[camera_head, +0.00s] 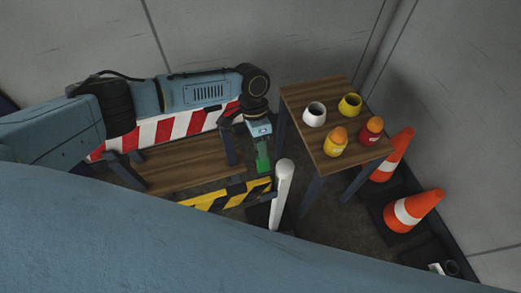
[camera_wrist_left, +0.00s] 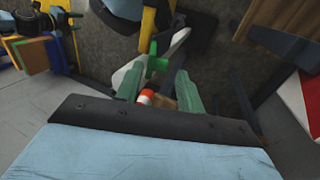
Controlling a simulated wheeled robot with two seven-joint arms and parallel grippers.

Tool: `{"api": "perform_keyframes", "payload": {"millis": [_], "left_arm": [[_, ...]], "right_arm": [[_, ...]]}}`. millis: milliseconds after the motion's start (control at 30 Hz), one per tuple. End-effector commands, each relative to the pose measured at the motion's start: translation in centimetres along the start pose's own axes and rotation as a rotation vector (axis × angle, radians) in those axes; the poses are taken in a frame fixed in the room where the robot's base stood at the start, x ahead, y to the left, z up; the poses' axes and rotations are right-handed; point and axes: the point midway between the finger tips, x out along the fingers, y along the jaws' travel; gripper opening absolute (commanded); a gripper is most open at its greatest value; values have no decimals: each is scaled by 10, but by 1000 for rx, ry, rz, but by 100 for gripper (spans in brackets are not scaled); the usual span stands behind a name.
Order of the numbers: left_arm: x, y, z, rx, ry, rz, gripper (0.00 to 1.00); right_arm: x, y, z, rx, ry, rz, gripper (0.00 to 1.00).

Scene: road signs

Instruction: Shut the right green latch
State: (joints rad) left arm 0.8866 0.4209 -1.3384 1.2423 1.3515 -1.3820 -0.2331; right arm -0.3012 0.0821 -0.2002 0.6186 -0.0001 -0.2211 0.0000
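The green latch (camera_wrist_left: 157,64) shows bright green in the left wrist view, just beyond the fingertips and roughly between them. In the head view, green shows below my left gripper (camera_head: 262,150), near the top of a white post (camera_head: 282,190); I cannot tell there how much is latch and how much is finger. In the left wrist view, the pale green fingers of my left gripper (camera_wrist_left: 158,86) stand apart with a gap between them. I cannot tell whether a finger touches the latch. My right gripper is not in view.
A yellow-black striped barrier (camera_head: 228,197) lies left of the post. A wooden table (camera_head: 312,92) with two cups and two orange-topped jars stands to the right. Orange cones (camera_head: 425,201) stand beyond it. A wooden bench (camera_head: 180,167) and a red-white barrier (camera_head: 165,130) are below my left arm.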

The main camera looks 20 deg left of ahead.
Motion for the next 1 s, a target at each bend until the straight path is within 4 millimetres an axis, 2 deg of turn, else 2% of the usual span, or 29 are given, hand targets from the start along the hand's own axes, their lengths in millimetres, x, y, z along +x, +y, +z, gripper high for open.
{"api": "perform_keyframes", "payload": {"millis": [200, 500, 800, 1000], "left_arm": [[20, 0, 0, -2, 0, 0, 38], [22, 0, 0, -1, 1, 0, 38], [21, -2, 0, -3, 2, -3, 2], [19, -2, 1, -4, 2, -16, 2]], "right_arm": [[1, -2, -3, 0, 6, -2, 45], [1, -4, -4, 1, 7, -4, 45], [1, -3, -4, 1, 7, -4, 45], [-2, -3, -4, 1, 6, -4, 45]]}}
